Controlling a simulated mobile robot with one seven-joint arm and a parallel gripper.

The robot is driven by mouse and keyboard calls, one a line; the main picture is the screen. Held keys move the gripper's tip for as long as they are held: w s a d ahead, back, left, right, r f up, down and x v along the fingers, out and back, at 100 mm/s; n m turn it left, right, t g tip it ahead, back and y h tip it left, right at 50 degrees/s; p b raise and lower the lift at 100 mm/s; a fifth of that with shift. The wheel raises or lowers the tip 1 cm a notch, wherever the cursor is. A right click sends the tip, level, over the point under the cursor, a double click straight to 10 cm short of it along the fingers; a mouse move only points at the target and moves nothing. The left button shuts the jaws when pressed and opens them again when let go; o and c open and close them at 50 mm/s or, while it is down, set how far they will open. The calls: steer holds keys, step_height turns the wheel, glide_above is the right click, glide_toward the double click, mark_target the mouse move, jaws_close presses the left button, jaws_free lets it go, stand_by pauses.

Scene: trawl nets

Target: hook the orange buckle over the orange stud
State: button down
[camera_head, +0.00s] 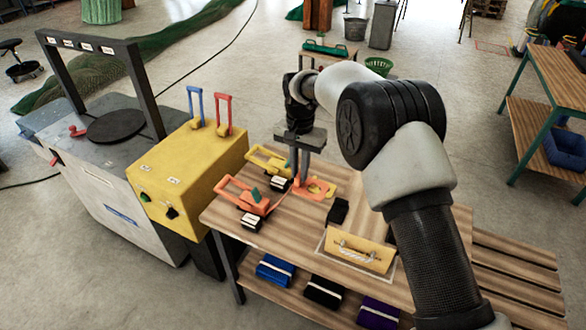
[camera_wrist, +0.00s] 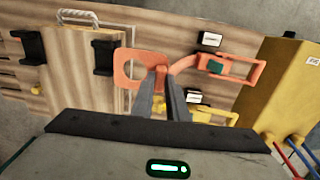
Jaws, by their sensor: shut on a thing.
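The orange buckle (camera_head: 311,190) is a flat, squarish loop on the wooden table, below my gripper (camera_head: 304,178). In the wrist view the orange buckle (camera_wrist: 125,69) reaches left of my fingertips, and an orange strap runs right to an orange lever frame (camera_wrist: 244,74) with a green tab. That frame also shows in the head view (camera_head: 235,192). My gripper (camera_wrist: 161,78) is shut on the orange buckle at its strap side. I cannot make out the orange stud; my fingers and the buckle may hide it.
A yellow lever frame (camera_head: 268,158) lies behind the orange one. Black clips (camera_head: 338,210) and a yellow panel with a rope handle (camera_head: 357,252) are to the right. A yellow box (camera_head: 190,168) with blue and red handles stands left of the table.

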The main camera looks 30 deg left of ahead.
steer(key=d+b, duration=0.7)
steer(key=d, duration=3.5)
step_height(320, 180, down, 20)
steer(key=b, duration=1.4)
steer(key=shift+a+f, duration=0.1)
steer(key=shift+a, duration=0.05)
steer(key=c, duration=1.7)
jaws_free()
steer(key=shift+o, duration=0.2)
